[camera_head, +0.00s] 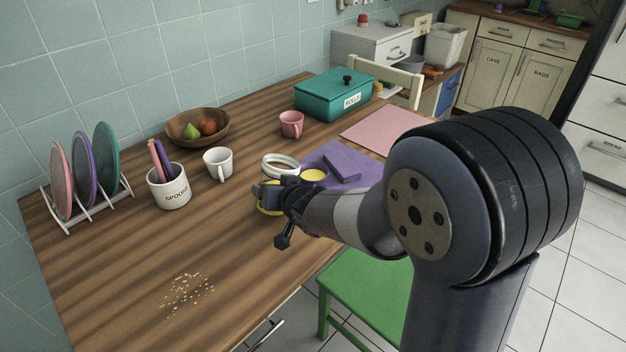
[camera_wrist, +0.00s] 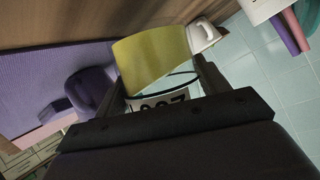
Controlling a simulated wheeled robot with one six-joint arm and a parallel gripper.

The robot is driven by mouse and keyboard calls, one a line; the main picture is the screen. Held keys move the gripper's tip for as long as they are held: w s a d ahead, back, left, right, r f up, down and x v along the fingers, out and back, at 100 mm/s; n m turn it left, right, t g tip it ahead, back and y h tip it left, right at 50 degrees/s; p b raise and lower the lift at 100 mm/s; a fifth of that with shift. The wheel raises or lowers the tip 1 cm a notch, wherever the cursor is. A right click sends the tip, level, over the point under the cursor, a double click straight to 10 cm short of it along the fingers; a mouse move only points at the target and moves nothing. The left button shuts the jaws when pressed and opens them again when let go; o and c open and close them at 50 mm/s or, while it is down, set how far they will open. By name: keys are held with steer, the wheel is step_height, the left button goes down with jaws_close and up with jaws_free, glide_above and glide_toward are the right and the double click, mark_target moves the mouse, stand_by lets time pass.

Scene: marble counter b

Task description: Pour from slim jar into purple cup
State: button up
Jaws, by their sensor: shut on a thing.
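My gripper (camera_head: 270,194) is over the right side of the table, its fingers closed around a slim jar. In the wrist view the jar (camera_wrist: 152,58) shows a yellow-green band and a clear part with a partly hidden label, held between the fingers. In the head view only a yellow part of it (camera_head: 268,211) shows by the fingers, so its exact tilt is hard to tell. A rounded purple thing, apparently the purple cup (camera_wrist: 97,84), stands near the purple mat in the wrist view. I cannot make out the cup clearly in the head view.
A white ring-like thing (camera_head: 280,164), a yellow disc (camera_head: 313,175) and a purple block (camera_head: 341,164) are near the purple mat (camera_head: 367,157). A white mug (camera_head: 218,164) and spoon pot (camera_head: 169,187) stand left. Small grains (camera_head: 188,293) lie scattered at the front left.

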steer(key=shift+a+f+n+t+h+b, duration=0.3)
steer(key=shift+f+n+t+b, duration=0.15)
steer(key=shift+b, duration=4.5)
steer(key=b, duration=0.4)
steer(key=shift+s+r, duration=0.1)
steer(key=shift+s, duration=0.1)
steer(key=b, duration=0.3)
steer(key=n+t+b, duration=0.1)
steer(key=b, duration=0.3)
steer(key=shift+s+a+f+h, duration=0.15)
steer(key=shift+a+f+h, duration=0.05)
steer(key=shift+f+h, duration=0.1)
steer(key=shift+r+n+b, duration=0.25)
steer(key=shift+b, duration=0.9)
steer(key=shift+s, duration=0.15)
